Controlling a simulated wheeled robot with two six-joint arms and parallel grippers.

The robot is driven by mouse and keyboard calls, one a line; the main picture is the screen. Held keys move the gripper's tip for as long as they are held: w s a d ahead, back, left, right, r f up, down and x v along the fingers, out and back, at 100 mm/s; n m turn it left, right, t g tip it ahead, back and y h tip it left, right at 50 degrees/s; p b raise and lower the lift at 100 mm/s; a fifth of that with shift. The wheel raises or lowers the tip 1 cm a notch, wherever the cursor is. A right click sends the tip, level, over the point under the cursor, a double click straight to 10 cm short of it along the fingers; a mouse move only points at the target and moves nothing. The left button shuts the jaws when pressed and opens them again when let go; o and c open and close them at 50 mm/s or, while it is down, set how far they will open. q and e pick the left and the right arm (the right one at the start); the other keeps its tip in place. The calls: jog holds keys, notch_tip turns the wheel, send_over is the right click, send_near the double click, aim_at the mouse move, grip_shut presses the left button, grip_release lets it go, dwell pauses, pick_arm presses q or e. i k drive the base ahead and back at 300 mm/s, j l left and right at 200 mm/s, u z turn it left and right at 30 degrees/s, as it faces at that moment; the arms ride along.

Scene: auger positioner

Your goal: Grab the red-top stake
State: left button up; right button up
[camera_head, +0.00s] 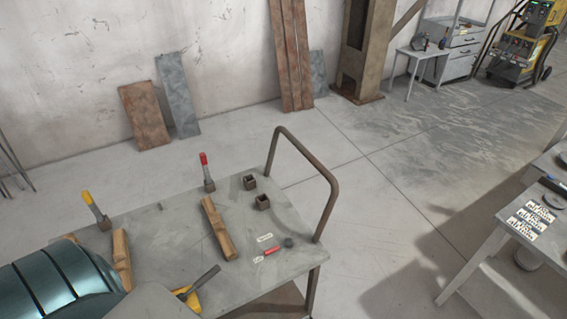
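The red-top stake (207,172) is a grey metal post with a red upper end. It stands upright, leaning slightly, near the back edge of the grey cart top (180,220). A similar stake with a yellow top (95,210) tilts at the left of the cart. Neither of my grippers shows in the head view, and nothing is seen touching the red-top stake.
Wooden blocks (218,228) lie on the cart, with two small square sockets (262,202) to the right. A teal ribbed cylinder (60,280) fills the lower left. A bent tube handle (330,205) rises at the cart's right end. Another table (500,235) stands at right.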

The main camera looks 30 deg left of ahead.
aim_at(203, 158)
jog(key=l+z, duration=0.1)
jog(key=z, duration=0.25)
jog(key=i+z, duration=0.1)
jog(key=z, duration=0.3)
jog(key=i+l+z, duration=0.1)
jog(key=z, duration=0.25)
jog(key=i+l+u, duration=0.15)
jog(key=i+u, duration=0.25)
jog(key=i, duration=0.35)
jog(key=i+j+u, duration=0.2)
jog(key=i+u, duration=0.15)
jog(key=u, duration=0.15)
jog(key=i+j+u, duration=0.1)
jog(key=i+u, duration=0.25)
jog(key=u, duration=0.15)
jog(key=i+l+u, duration=0.1)
jog(key=i+u, duration=0.4)
jog(key=i+l+u, duration=0.2)
jog(key=u, duration=0.3)
jog(key=i, duration=0.05)
